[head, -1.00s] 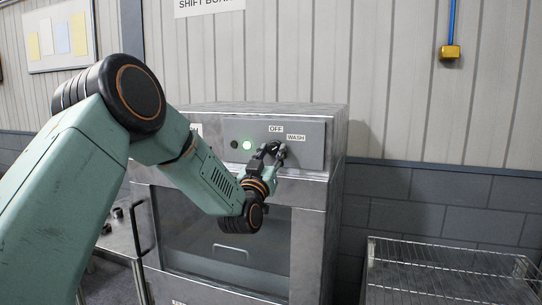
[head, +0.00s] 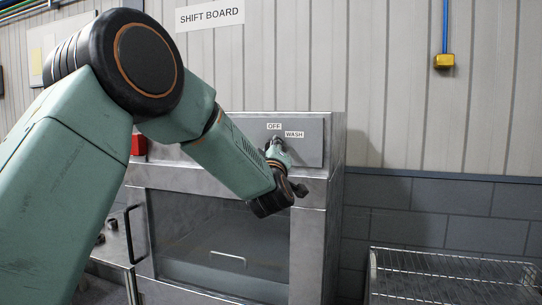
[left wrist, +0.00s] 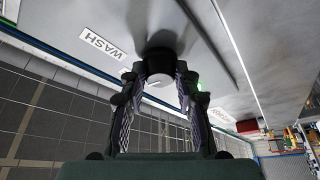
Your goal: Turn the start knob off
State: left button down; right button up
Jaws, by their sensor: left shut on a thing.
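The start knob (left wrist: 160,66) is dark and round, with a small white mark on it, and sits on the grey panel of the steel washer (head: 312,140). My left gripper (left wrist: 159,84) has a finger on each side of the knob and is shut on it. In the head view my left gripper (head: 277,147) is at the panel, just below the OFF label (head: 274,126) and the WASH label (head: 294,134). The knob is mostly hidden there, so I cannot tell where it points. The WASH label also shows in the wrist view (left wrist: 102,43). My right gripper is out of view.
The washer's glass door (head: 215,240) is below the panel. A red box (head: 138,144) is at its left edge. A wire rack (head: 450,268) stands at the right. A green glow (left wrist: 199,86) shows beside a finger in the wrist view.

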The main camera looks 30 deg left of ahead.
pick_arm(q)
jog(key=shift+r+n+g, duration=0.3)
jog(key=shift+r+n, duration=0.1)
jog(key=shift+n, duration=0.6)
jog(key=shift+n+y, duration=0.3)
jog(key=c, duration=1.2)
grip_release()
jog(key=shift+o, duration=1.1)
jog(key=shift+w+f, duration=0.15)
jog(key=shift+w, duration=0.05)
jog(key=shift+a+f, duration=0.1)
jog(key=shift+f, duration=0.05)
jog(key=v, duration=1.2)
jog(key=shift+r, duration=0.2)
